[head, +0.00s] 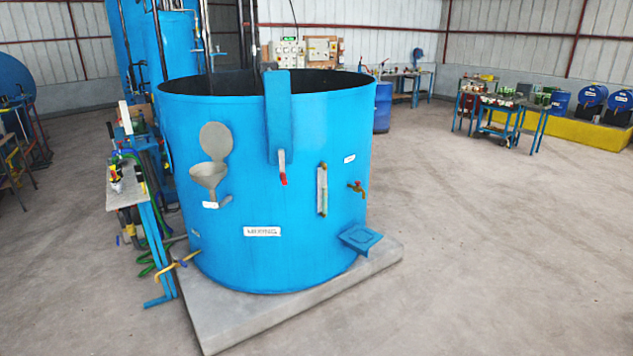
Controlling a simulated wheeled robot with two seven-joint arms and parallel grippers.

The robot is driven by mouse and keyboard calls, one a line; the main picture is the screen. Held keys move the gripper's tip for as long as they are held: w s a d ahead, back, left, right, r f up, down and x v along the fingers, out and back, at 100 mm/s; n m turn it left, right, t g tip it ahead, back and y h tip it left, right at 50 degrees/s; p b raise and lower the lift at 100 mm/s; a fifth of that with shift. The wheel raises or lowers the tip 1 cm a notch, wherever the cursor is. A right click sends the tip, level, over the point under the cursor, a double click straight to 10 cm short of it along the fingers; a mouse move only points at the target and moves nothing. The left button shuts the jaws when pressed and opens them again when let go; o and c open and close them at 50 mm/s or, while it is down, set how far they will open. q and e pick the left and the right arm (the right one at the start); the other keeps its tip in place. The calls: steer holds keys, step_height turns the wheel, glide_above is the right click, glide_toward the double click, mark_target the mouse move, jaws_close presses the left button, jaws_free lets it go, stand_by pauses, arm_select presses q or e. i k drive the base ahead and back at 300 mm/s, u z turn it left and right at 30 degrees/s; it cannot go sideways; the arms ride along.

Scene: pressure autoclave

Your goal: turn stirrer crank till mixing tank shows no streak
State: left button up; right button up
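The mixing tank (235,265) is a large blue open-topped cylinder left of centre in the head view, standing on a low grey slab. A white label (262,231) is on its front. A blue upright bracket (278,115) hangs over the front rim. A small lever with a red grip (283,170), possibly the stirrer crank, hangs down at the bracket's lower end. A narrow sight glass (322,190) is on the tank's right front; I cannot make out any streak in it. The tank's contents are hidden behind its wall. Neither of my grippers is in view.
A grey funnel with a round lid (209,172), a brass tap (357,188) and a blue shelf (361,239) stick out from the tank. The slab (235,325) juts out in front. A narrow bench (125,188) stands close on the left. The floor (480,260) to the right is clear.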

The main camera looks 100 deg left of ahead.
mark_target(281, 152)
steer(key=k, duration=2.6)
steer(key=u, duration=2.5)
